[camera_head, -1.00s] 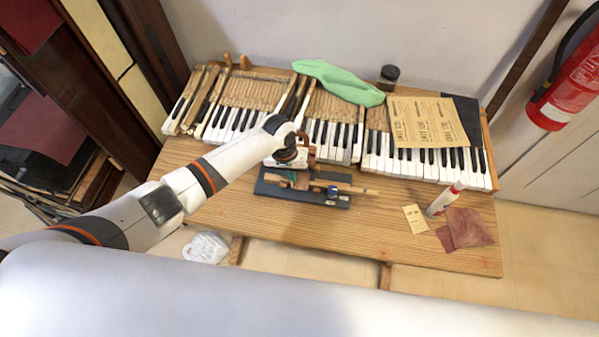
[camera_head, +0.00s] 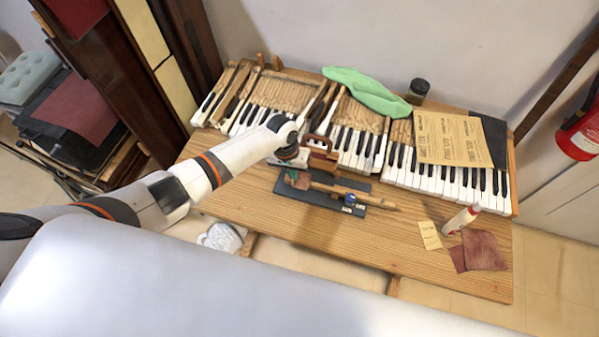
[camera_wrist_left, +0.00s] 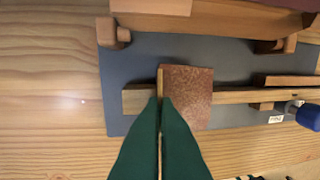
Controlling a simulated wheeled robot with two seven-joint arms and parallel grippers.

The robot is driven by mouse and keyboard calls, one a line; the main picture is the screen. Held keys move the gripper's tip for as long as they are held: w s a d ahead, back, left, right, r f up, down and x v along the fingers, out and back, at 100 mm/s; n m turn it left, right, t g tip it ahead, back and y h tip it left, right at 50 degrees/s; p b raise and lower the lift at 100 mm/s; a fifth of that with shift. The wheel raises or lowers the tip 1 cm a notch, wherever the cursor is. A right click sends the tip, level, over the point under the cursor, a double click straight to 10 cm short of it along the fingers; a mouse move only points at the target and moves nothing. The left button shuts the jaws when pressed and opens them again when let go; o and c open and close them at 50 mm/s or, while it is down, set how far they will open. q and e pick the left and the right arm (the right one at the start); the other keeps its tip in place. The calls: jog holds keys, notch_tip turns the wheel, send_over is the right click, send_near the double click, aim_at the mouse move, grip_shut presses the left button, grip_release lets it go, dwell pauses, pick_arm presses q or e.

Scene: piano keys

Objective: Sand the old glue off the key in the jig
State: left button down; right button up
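The jig (camera_head: 335,207) is a dark base on the bench, with wooden blocks and a blue knob (camera_head: 350,199). The key (camera_head: 375,199), a pale wooden bar, lies along it; it also crosses the left wrist view (camera_wrist_left: 235,97). My left gripper (camera_wrist_left: 160,104) has green fingers pinched together with a thin edge between them. This edge seems to belong to the reddish-brown sandpaper piece (camera_wrist_left: 187,95), which lies over the key near its left end. Whether the sandpaper touches the key, and any glue under it, cannot be seen. My right gripper is in neither view.
A brown-handled tool (camera_head: 320,145) stands behind the jig, beside my left wrist. Behind it are the piano keys (camera_head: 440,180), a green cloth (camera_head: 368,90) and a dark jar (camera_head: 418,90). A glue bottle (camera_head: 461,219) and red sandpaper sheets (camera_head: 483,250) lie right.

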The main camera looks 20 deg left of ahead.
pick_arm(q)
jog(key=shift+a, duration=1.35)
jog(key=shift+d, duration=0.1)
notch_tip(320, 180, up, 4)
jog(key=p, duration=0.4)
jog(key=shift+f, duration=0.1)
notch_tip(320, 180, up, 2)
jog(key=shift+r+p, duration=0.1)
jog(key=shift+p, duration=0.45)
jog(key=shift+r, duration=1.55)
